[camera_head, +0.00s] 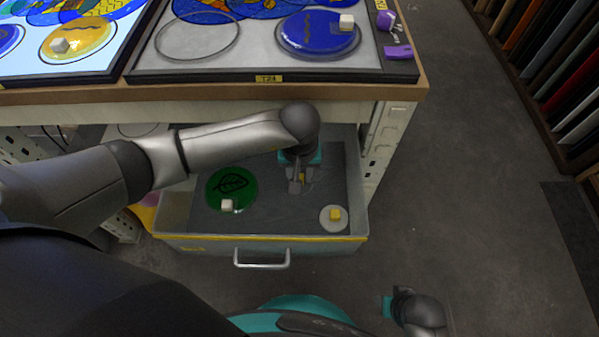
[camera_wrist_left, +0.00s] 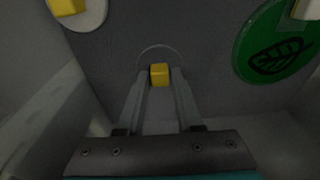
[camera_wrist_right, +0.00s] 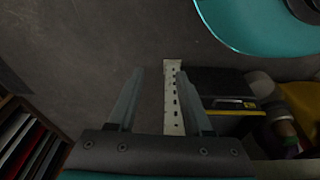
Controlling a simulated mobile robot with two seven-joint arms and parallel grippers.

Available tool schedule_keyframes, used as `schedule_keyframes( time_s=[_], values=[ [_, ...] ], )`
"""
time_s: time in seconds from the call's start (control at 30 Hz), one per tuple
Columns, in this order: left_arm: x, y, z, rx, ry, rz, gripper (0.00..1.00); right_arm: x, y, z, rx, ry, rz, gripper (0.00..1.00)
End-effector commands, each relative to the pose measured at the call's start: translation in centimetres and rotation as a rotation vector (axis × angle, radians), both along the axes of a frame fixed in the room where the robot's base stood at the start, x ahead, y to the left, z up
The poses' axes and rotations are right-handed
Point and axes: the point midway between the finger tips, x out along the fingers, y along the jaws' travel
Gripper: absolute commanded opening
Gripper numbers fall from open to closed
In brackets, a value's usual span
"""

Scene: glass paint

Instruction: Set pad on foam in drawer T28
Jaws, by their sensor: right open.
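The drawer (camera_head: 262,244) is pulled out below the bench, lined with dark grey foam (camera_head: 270,215). My left gripper (camera_head: 300,182) points down into it. In the left wrist view its fingers (camera_wrist_left: 160,80) are closed on a yellow cube (camera_wrist_left: 159,73). A thin round outline (camera_wrist_left: 160,47) surrounds the cube; I cannot tell whether it is a clear pad's rim or a foam recess. A pale round pad with a yellow cube (camera_head: 334,215) lies front right; a green leaf-patterned disc (camera_head: 235,187) with a white cube lies left. My right gripper (camera_wrist_right: 160,75) is open and empty, outside the drawer.
The bench top above the drawer carries a grey tray labelled T24 (camera_head: 268,78) with a blue disc (camera_head: 318,37), and a lit panel with a yellow disc (camera_head: 77,42). A rack of coloured sheets (camera_head: 550,60) stands right. The floor (camera_head: 470,180) between is clear.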

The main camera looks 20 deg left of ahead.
Motion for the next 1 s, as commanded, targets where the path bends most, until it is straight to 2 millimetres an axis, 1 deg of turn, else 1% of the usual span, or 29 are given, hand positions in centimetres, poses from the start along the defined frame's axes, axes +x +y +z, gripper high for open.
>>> schedule_keyframes(
  time_s=[0.03,0.17,0.43,0.57,0.63,1.0],
  values=[
    [0.0,0.0,0.0,0.000,0.000,0.000,0.42,0.0,0.0,0.0,0.000,0.000,0.000,0.50],
    [0.0,0.0,0.0,0.000,0.000,0.000,0.56,-0.1,0.0,0.0,0.000,0.001,0.000,0.50],
    [0.0,0.0,0.1,0.000,0.000,0.001,0.56,-0.2,0.0,-0.1,-0.001,0.006,-0.001,0.50],
    [0.0,0.0,0.4,0.000,0.000,0.001,0.56,-0.3,-0.1,-0.1,-0.001,0.005,-0.001,0.50],
    [0.0,0.0,1.0,0.000,-0.002,0.000,0.56,-0.6,-0.3,-0.9,-0.005,0.012,0.000,0.50],
    [-0.4,-0.1,5.2,0.000,-0.003,0.000,0.56,-2.2,-1.8,-3.8,-0.021,0.014,0.004,0.50]
  ],
)
